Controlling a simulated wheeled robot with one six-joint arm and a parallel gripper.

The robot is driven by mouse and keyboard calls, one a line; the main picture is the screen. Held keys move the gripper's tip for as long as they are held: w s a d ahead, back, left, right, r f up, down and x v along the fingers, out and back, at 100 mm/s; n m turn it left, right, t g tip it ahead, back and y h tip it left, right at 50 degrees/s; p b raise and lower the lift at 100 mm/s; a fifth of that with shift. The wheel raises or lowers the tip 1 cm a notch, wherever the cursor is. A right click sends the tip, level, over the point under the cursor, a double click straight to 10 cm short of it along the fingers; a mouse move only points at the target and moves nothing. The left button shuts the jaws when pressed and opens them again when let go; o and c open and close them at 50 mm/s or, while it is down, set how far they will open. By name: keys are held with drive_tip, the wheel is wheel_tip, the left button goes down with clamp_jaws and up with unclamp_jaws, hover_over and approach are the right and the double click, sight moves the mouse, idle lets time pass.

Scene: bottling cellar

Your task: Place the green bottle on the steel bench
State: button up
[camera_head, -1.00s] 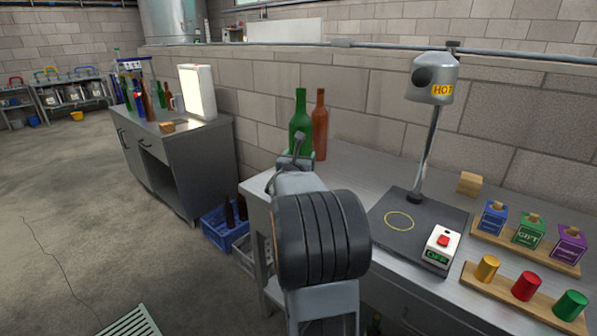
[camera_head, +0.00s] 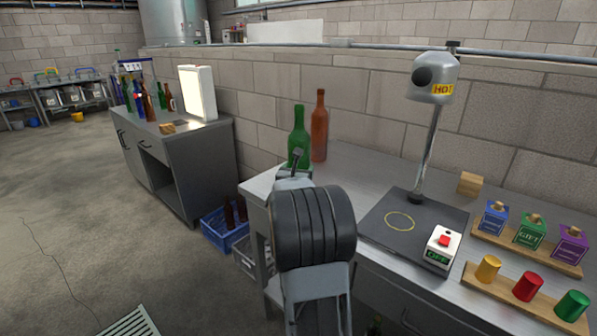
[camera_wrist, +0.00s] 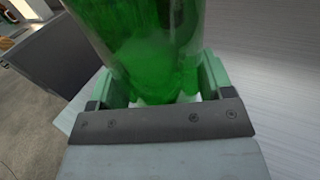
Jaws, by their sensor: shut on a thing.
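The green bottle (camera_head: 299,140) stands upright at the left end of the steel bench (camera_head: 362,172) in the head view. My gripper (camera_head: 295,172) is shut on its lower part, and my arm hides its base. I cannot tell whether the base touches the bench top. In the wrist view, the bottle (camera_wrist: 145,45) sits between the two green jaws (camera_wrist: 160,85), with brushed steel to its right.
A brown bottle (camera_head: 319,128) stands just right of the green one. A heat lamp (camera_head: 433,80) rises over a dark plate (camera_head: 385,222) on the bench. Coloured blocks and cylinders sit on wooden racks at right. Blue crate (camera_head: 218,232) is on the floor.

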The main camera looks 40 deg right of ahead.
drive_tip(key=o, duration=1.2)
drive_tip(key=shift+f, duration=0.1)
